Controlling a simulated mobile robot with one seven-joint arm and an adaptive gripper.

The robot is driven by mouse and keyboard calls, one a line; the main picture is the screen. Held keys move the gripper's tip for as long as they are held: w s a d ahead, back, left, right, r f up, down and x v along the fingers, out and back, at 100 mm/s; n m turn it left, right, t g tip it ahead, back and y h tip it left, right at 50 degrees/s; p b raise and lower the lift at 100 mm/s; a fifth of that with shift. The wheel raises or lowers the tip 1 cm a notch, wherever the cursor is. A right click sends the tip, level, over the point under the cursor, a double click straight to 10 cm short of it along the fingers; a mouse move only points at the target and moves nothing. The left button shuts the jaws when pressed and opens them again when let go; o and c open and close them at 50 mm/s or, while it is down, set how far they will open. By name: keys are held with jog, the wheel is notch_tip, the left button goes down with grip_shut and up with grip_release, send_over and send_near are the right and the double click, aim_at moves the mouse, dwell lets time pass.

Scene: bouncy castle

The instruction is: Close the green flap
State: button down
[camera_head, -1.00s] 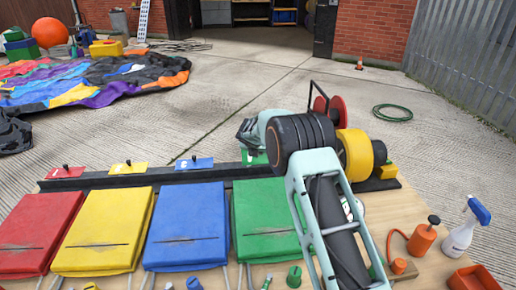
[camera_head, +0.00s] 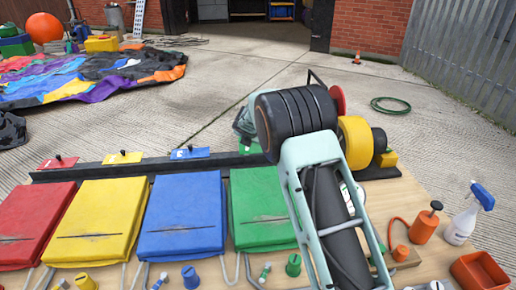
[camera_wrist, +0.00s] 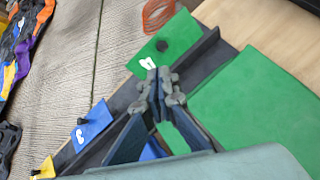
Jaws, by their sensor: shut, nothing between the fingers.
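The green flap (camera_wrist: 172,38) is a flat green plate with a black knob and a white mark, at the top centre of the wrist view. It lies along the black rail, on the side away from the green pad (camera_wrist: 262,105). In the head view only a bit of the flap (camera_head: 252,148) shows beside my arm. The green pad (camera_head: 262,205) lies in front of the rail there. My gripper (camera_wrist: 158,76) is shut and empty. Its fingertips appear just below the flap's lower edge in the wrist view; I cannot tell whether they touch it.
Blue (camera_head: 190,153), yellow (camera_head: 122,158) and red (camera_head: 58,162) flaps stand along the black rail (camera_head: 105,170). A black-and-yellow blower (camera_head: 357,143) sits right of my arm.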

jog(key=s+d+m+t+y+b, duration=0.2)
jog(key=s+d+m+b, duration=0.15)
jog(key=m+b, duration=0.9)
jog(key=x, duration=1.4)
jog(key=shift+h+b, duration=0.3)
jog(key=shift+a+n+p, duration=0.1)
jog(key=shift+n+p, duration=0.15)
jog(key=shift+p, duration=0.15)
jog(key=shift+w+p, duration=0.1)
jog(key=shift+p, duration=0.6)
